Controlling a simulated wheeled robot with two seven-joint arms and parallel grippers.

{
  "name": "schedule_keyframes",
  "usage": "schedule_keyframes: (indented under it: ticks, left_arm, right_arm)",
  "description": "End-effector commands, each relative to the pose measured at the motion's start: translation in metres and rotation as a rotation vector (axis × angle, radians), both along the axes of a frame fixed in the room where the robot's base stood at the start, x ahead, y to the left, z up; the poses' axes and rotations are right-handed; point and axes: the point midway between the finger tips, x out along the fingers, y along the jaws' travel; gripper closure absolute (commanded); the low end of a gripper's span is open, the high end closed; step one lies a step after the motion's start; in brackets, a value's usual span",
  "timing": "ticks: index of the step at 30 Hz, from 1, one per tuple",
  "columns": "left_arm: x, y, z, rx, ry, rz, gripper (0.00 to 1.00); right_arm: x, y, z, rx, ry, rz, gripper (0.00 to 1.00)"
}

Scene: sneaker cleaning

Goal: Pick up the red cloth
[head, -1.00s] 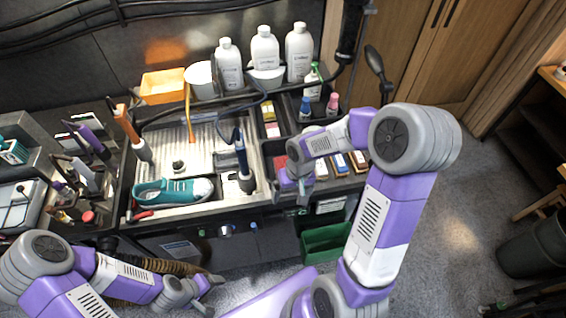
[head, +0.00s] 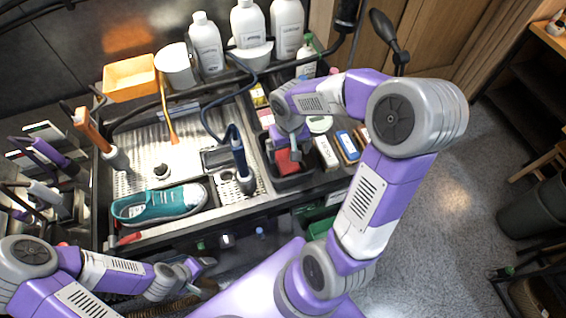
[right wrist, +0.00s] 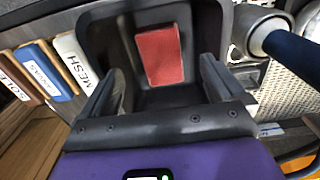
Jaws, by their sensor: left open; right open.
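The red cloth (head: 287,161) is a small folded piece lying in a black bin (head: 291,182) at the right side of the sink station. In the right wrist view the red cloth (right wrist: 160,57) lies ahead of the fingers, between their lines. My right gripper (head: 294,151) is open and empty, pointing down over the bin and partly covering the cloth. In the right wrist view its fingers (right wrist: 160,80) are spread, with the cloth apart from them. My left gripper (head: 208,274) is open and empty, low at the front left, away from the cloth.
Labelled brushes (head: 337,150) stand right of the bin. A teal sneaker (head: 160,203) lies on the tray left of it. A blue-handled tool (head: 239,155) and hose stand close to the bin's left. White bottles (head: 247,24) line the back.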

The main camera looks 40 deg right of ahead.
Motion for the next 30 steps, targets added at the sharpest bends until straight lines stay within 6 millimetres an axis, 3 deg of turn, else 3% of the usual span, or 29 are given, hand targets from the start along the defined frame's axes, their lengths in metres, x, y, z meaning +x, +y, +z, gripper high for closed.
schedule_keyframes:
  ticks: [11, 19, 28, 30]
  left_arm:
    - [0.0, 0.0, -0.011, 0.0, 0.0, 0.0, 0.24]
    - [0.0, 0.0, -0.02, 0.0, 0.0, 0.0, 0.24]
    - [0.0, 0.0, -0.02, 0.0, 0.0, 0.0, 0.24]
    - [0.0, 0.0, -0.02, 0.0, 0.0, 0.0, 0.24]
  right_arm:
    - [0.0, 0.0, -0.037, 0.001, 0.002, 0.0, 0.04]
    - [-0.001, 0.0, -0.075, 0.0, 0.003, 0.0, 0.04]
    - [0.0, 0.0, -0.079, 0.001, -0.001, 0.0, 0.04]
    - [0.0, 0.0, -0.079, 0.001, -0.001, 0.0, 0.13]
